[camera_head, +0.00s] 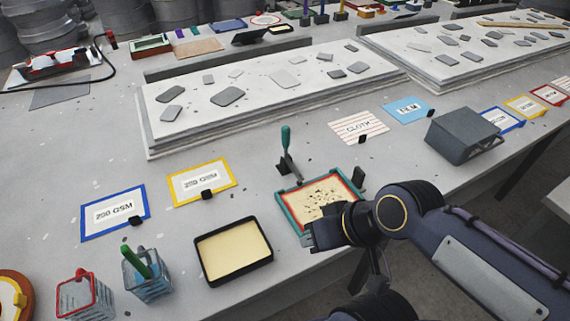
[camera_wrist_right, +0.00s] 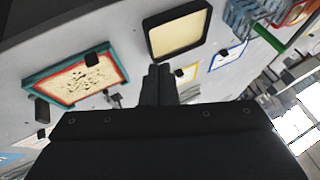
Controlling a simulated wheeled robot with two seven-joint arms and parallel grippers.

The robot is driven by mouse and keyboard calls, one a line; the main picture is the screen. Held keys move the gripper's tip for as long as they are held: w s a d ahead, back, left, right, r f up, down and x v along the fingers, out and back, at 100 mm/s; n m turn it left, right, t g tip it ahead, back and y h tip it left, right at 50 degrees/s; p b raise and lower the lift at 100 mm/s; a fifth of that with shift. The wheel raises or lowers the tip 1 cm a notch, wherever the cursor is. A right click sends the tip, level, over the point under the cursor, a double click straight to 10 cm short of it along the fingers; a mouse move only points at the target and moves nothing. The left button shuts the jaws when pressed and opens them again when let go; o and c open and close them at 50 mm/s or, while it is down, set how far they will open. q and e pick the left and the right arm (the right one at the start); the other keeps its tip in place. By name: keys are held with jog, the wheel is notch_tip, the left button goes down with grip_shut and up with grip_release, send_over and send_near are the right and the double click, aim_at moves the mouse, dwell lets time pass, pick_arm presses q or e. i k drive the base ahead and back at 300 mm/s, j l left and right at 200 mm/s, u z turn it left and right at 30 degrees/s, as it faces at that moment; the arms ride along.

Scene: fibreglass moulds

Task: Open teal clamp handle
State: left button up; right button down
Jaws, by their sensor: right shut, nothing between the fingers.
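The teal clamp handle (camera_head: 286,138) stands nearly upright on a metal lever at the back edge of a teal-edged frame (camera_head: 283,202). The frame has a red inner border and a cream panel with dark flecks; it also shows at the left of the right wrist view (camera_wrist_right: 38,82). My right gripper (camera_head: 318,236) is over the front edge of the frame, apart from the handle. In the right wrist view its fingers (camera_wrist_right: 160,72) are together and empty. The teal grip cannot be made out clearly in that view. My left gripper is not in view.
A black tray with a cream inside (camera_head: 272,262) lies left of the frame. A grey box (camera_head: 465,137) is at the right. White slabs (camera_head: 150,132) lie behind. Table around the handle is mostly clear.

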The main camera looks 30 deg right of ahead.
aim_at(286, 129)
jog(key=l+u, duration=0.2)
jog(key=l, duration=0.25)
jog(key=k+l+u, duration=0.2)
jog(key=l, duration=0.25)
jog(key=k+l+u, duration=0.2)
jog(key=l, duration=0.2)
jog(key=k+l+u, duration=0.2)
jog(key=l, duration=0.25)
jog(key=l+u, duration=0.2)
jog(key=l, duration=0.2)
jog(key=i, duration=0.4)
